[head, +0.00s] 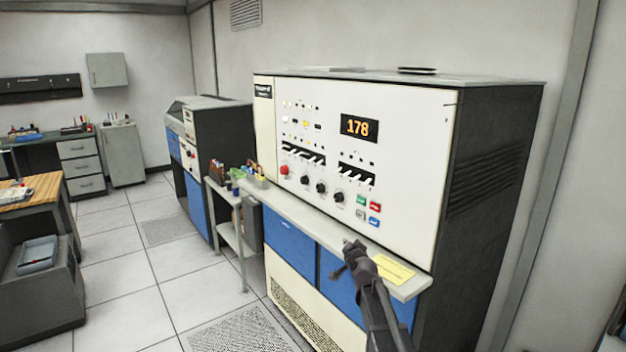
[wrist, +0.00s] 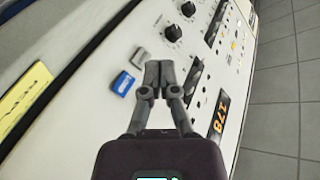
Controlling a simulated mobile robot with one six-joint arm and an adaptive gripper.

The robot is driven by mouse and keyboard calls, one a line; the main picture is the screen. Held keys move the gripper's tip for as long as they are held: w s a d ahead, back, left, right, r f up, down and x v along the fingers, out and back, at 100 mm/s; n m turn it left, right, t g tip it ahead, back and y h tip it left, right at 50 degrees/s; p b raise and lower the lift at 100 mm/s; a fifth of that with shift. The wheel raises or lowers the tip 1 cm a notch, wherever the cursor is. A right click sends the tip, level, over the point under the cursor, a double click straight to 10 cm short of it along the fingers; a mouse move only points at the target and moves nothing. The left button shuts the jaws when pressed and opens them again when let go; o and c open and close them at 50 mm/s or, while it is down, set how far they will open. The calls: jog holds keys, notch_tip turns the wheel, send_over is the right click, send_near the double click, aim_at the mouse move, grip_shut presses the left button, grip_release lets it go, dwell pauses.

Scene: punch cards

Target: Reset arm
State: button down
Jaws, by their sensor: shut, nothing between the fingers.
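My gripper (head: 346,244) is at the front of the large white console (head: 420,120), above its ledge and near the lower right of the panel. In the wrist view my gripper (wrist: 157,68) is shut and empty, with its fingertips together in front of the panel face. A blue button (wrist: 123,83) is just left of the fingertips in that view, with a paler button (wrist: 140,57) beside it. I cannot tell whether the fingers touch the panel. My arm (head: 385,315) reaches up from the bottom of the head view.
The console has black knobs (head: 321,188), switches and a display (head: 359,128) reading 178. A yellow card (head: 394,269) lies on the ledge (head: 330,238). A small side table (head: 228,222) holding items stands left of the console. Tiled floor (head: 130,285) is open at left.

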jog(key=s+d+f+n+g, duration=0.2)
jog(key=s+f+g, duration=0.3)
jog(key=s, duration=0.7)
jog(key=s+d+f+n+g+h, duration=0.1)
jog(key=s+f+g, duration=0.4)
jog(key=s, duration=0.8)
jog(key=s+d+f+n+g+h, duration=0.1)
jog(key=s+f+g, duration=0.4)
jog(key=s, duration=0.7)
jog(key=d+n+g, duration=0.1)
jog(key=n, duration=0.1)
jog(key=shift+s+d+f+n, duration=0.15)
jog(key=shift+d+f+n, duration=0.2)
jog(key=shift+n, duration=0.05)
